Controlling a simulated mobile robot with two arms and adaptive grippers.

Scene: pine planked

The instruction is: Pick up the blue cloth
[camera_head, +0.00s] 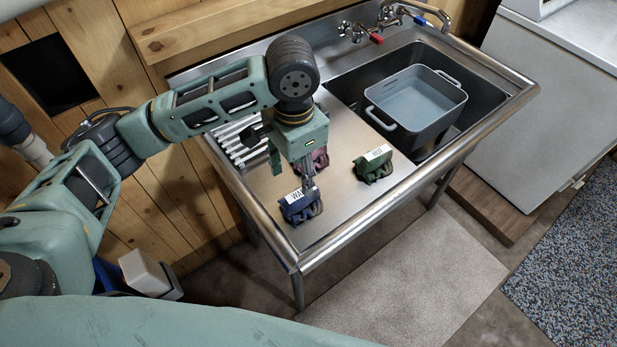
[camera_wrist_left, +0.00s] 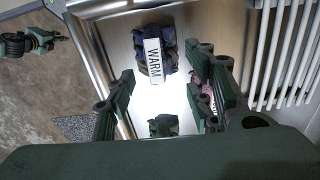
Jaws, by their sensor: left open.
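The blue cloth (camera_head: 301,207) lies folded on the steel counter near its front left corner, with a white label on it. In the left wrist view the blue cloth (camera_wrist_left: 153,55) shows its label reading "WARM", ahead of and between the finger lines.
A green cloth (camera_head: 373,164) with a white label lies right of the blue one. A dark red cloth (camera_head: 321,158) lies behind my gripper. A grey tub (camera_head: 427,118) stands in the sink at right. A white rack (camera_head: 236,141) is at the counter's left.

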